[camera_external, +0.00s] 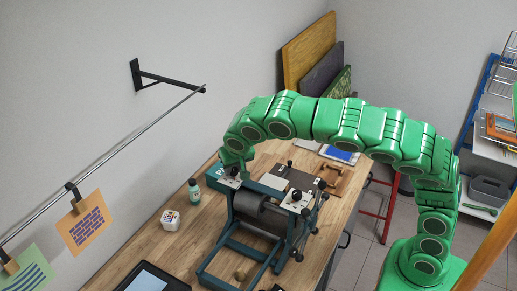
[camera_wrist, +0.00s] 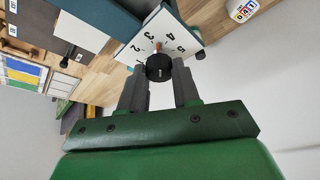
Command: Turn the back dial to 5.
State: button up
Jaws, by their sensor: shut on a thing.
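The back dial is a black round knob (camera_wrist: 160,67) on a white number plate (camera_wrist: 172,34) on top of the press. In the wrist view an orange mark by the knob points roughly between 3 and 4, and the 5 lies to its right. My gripper (camera_wrist: 160,82) has its two grey fingers on either side of the knob, shut on it. In the external view my gripper (camera_external: 234,168) reaches down onto the back left corner of the teal press (camera_external: 232,240) and mostly hides the dial. The other dial, on a white plate (camera_external: 295,202), sits nearer the front right of the press.
The press stands on a wooden table (camera_external: 180,238). A dark tray (camera_external: 152,279) lies at the front. A metal rail (camera_external: 110,138) with hanging prints runs along the wall.

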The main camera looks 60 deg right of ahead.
jog(key=m+g, duration=0.1)
jog(key=m, duration=0.2)
jog(key=shift+w+h, duration=0.1)
jog(key=shift+h, duration=0.3)
jog(key=m+g, duration=0.1)
jog(key=m, duration=0.4)
jog(key=shift+w+a+g+h, duration=0.15)
jog(key=shift+g+h, duration=0.25)
jog(key=m, duration=0.2)
jog(key=m+g, duration=0.1)
jog(key=m, duration=0.1)
jog(key=shift+f+g, duration=0.15)
jog(key=shift+g, duration=0.15)
jog(key=shift+w+m+g, duration=0.1)
jog(key=shift+m+g, duration=0.4)
jog(key=shift+m, duration=1.4)
jog(key=o, duration=1)
jog(key=shift+o, duration=0.2)
jog(key=shift+n, duration=0.7)
